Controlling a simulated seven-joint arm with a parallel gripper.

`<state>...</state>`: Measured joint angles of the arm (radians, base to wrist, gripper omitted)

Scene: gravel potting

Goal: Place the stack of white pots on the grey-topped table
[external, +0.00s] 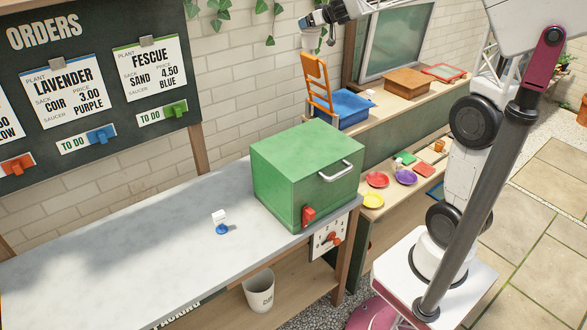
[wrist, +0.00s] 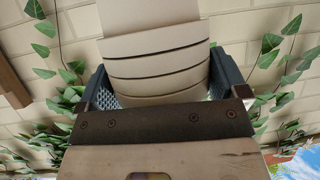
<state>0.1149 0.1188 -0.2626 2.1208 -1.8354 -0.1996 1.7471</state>
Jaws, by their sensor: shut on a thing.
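The stack of white pots (wrist: 160,68) fills the middle of the wrist view, its rims showing as dark curved lines. My gripper (wrist: 162,88) is shut on it, one finger on each side. In the external view my gripper (external: 314,18) is at the top edge, with the stack (external: 311,40) held high in front of the brick wall, above the wooden bench. The grey-topped table (external: 120,255) is at the lower left, well away from the stack.
A green box with a handle (external: 305,165) stands on the table's right end. A small white sign on a blue base (external: 221,222) stands near its middle. The table's left part is clear. An orange chair-shaped rack (external: 318,85) and a blue bin (external: 343,108) are on the bench below the stack.

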